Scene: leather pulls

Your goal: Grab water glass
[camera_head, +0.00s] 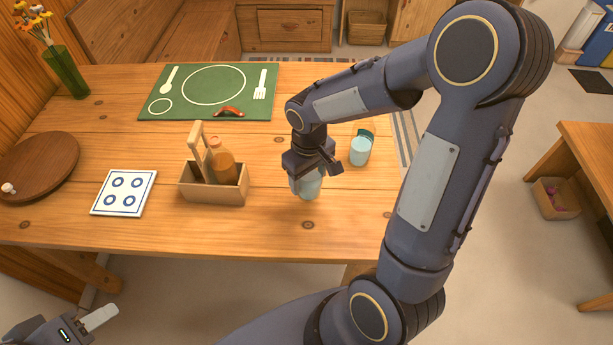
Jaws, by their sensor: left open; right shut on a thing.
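A pale blue water glass (309,187) is at the right part of the wooden table, below my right gripper (312,172). My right gripper is shut on this glass from above, and its fingers and wrist hide the glass's upper part. I cannot tell whether the glass touches the table. A second glass-like vessel (360,150) with pale blue contents and a dark green upper part stands a little behind and to the right. My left gripper (100,318) is open and empty at the lower left, off the table's front edge.
A wooden caddy (224,193) with a bottle stands left of the held glass. A white tile (124,193), a round brown board (38,166), a green placemat (170,103) and a flower vase (66,72) lie further left and back. Bare table (255,235) shows in front.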

